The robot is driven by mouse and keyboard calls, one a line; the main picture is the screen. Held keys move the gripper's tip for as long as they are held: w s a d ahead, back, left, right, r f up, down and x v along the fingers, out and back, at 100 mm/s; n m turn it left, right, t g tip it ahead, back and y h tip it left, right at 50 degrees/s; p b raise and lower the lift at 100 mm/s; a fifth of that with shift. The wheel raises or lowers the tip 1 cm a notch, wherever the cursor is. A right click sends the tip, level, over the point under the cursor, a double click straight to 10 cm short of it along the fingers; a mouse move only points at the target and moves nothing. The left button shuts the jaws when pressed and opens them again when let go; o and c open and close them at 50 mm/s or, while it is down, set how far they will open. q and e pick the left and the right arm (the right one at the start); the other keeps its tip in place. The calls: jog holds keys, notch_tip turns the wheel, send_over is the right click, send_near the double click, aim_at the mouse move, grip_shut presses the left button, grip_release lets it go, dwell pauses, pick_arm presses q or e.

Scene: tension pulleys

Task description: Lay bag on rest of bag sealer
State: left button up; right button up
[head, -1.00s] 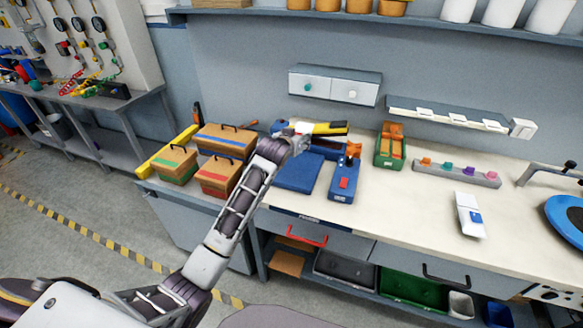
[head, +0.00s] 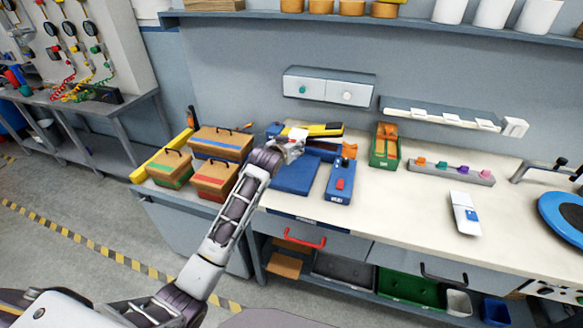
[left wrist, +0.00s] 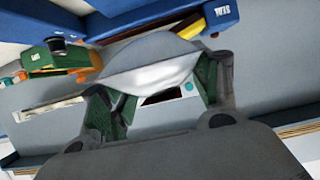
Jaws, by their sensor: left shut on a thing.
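The bag sealer stands on the bench, with a flat blue plate (head: 297,175), a blue box with a red button (head: 338,183) and a raised yellow-and-black arm (head: 325,129). I cannot tell for sure which part is its rest. My left gripper (head: 293,143) is above the back of the blue plate, near the raised arm. In the left wrist view my left gripper (left wrist: 160,88) is shut on a pale grey-white bag (left wrist: 150,62). The bag hangs in front of blue sealer parts (left wrist: 285,15); the gap between them is unclear. My right gripper is out of view.
Lidded brown boxes (head: 222,143) stand left of the sealer. A green bin (head: 384,150) with orange parts stands to its right. A small two-knob cabinet (head: 328,87) hangs above. The bench is clear around the white device (head: 465,212).

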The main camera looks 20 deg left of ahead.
pick_arm(q)
jog(key=shift+f, duration=2.6)
jog(key=shift+f, duration=0.1)
jog(key=shift+f, duration=1.8)
jog(key=shift+f, duration=0.1)
jog(key=o, duration=1.1)
jog(key=shift+o, duration=0.2)
jog(key=shift+s, duration=0.1)
jog(key=v, duration=1.2)
